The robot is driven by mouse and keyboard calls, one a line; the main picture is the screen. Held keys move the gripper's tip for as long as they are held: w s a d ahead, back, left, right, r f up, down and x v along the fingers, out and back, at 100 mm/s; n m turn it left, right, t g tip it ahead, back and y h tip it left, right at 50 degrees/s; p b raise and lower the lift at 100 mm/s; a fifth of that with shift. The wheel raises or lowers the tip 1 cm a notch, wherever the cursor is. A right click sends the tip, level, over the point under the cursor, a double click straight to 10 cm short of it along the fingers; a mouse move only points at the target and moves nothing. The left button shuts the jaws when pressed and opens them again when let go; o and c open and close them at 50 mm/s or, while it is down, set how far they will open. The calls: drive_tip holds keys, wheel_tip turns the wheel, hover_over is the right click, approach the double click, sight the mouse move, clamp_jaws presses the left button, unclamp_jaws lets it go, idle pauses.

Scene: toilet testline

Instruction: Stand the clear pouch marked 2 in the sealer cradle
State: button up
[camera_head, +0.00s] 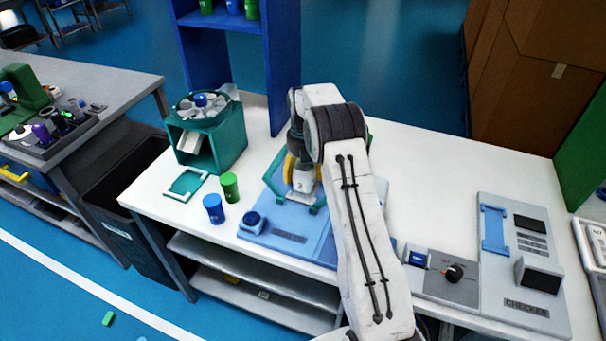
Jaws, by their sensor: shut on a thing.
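My gripper (297,170) is over the blue machine base (275,240) in the middle of the bench, largely hidden behind my own arm. It is shut on a small pale thing (304,184), likely the clear pouch; its mark is too small to read. The pale thing is between the sides of a green frame (274,187) on the blue base, likely the sealer cradle. I cannot tell whether the pouch touches the cradle floor. A blue button (253,219) is at the base's front left.
A green machine with a fan-like top (207,130) and a green tray (186,184) stand left. Blue (213,208) and green (229,186) cylinders stand near the front edge. A checker panel (524,265) and dial box (441,275) are right. The back right bench is clear.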

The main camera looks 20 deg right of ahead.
drive_tip(key=shift+f+p, duration=0.95)
drive_tip(key=shift+f, duration=0.35)
drive_tip(key=shift+f, duration=0.1)
drive_tip(key=shift+f, duration=0.1)
drive_tip(key=o, duration=1.1)
drive_tip(key=shift+o, duration=0.2)
